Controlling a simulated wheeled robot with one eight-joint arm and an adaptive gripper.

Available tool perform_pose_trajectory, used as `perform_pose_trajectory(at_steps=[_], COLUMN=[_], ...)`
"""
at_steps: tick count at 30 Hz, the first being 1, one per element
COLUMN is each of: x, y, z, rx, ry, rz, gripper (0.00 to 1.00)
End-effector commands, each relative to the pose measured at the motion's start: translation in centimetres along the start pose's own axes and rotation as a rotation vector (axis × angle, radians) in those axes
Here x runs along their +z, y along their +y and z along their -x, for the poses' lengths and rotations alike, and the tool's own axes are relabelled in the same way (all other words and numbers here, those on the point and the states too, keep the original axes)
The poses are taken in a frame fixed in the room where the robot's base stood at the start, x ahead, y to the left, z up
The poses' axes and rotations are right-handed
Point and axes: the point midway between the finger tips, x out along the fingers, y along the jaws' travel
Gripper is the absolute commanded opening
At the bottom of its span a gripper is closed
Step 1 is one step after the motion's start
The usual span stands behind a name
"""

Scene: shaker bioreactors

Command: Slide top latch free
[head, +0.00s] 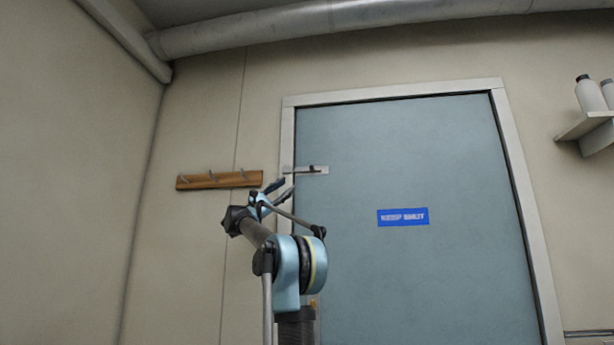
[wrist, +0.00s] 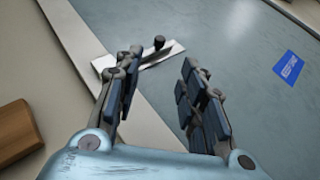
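The top latch (head: 312,170) is a small metal slide bolt with a dark knob near the upper left of the blue-grey door (head: 430,270). In the wrist view the latch (wrist: 170,52) lies beyond my fingertips, its plate running across the door's edge and its knob standing up near the middle. My gripper (head: 279,188) is just below and left of the latch in the head view. In the wrist view my gripper (wrist: 163,72) has its two fingers spread apart with nothing between them. No contact with the latch shows.
A wooden hook rail (head: 218,180) is on the wall left of the door frame (head: 287,135), close to my gripper. A blue sign (head: 402,217) is on the door. A shelf (head: 585,127) with white bottles is at the far right. Pipes run along the ceiling.

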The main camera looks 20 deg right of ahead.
Motion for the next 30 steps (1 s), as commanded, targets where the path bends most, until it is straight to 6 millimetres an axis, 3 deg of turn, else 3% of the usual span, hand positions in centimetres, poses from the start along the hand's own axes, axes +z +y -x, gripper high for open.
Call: perform_pose_trajectory(at_steps=[18,24,30], x=[0.0,0.0,0.0], y=[-0.1,-0.1,-0.1], z=[-11.0,-13.3,-14.3], rx=[-0.001,-0.001,-0.001], ry=[-0.003,-0.001,-0.001], rz=[0.002,0.001,0.0], gripper=[0.37,0.37,0.37])
